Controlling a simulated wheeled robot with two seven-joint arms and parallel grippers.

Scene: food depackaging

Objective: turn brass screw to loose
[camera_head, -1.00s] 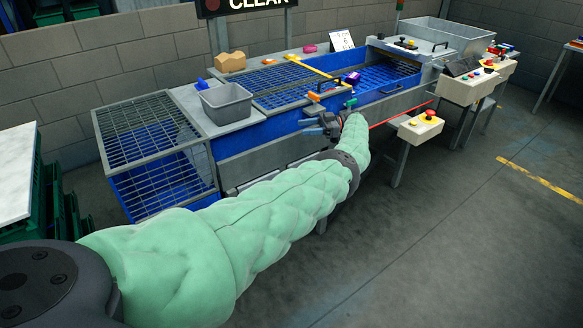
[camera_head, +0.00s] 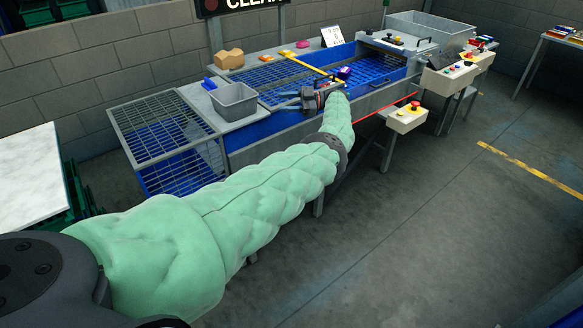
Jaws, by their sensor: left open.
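I cannot make out a brass screw; it is too small or hidden behind my left gripper. My left gripper (camera_head: 284,101) is open, its fingers pointing left at the front edge of the blue machine (camera_head: 262,126). It covers part of the machine's front rim, and I cannot tell whether it touches anything there. A yellow bar (camera_head: 308,66) crosses the machine's top beyond the gripper. A purple item (camera_head: 345,72) lies on the blue bed to the right of the bar. My right gripper is out of view.
A grey bin (camera_head: 234,100) stands left of the gripper, beside a metal grating (camera_head: 160,125). A tan block (camera_head: 229,60) sits at the back. A control box with a red button (camera_head: 408,117) stands to the right. The floor at front right is clear.

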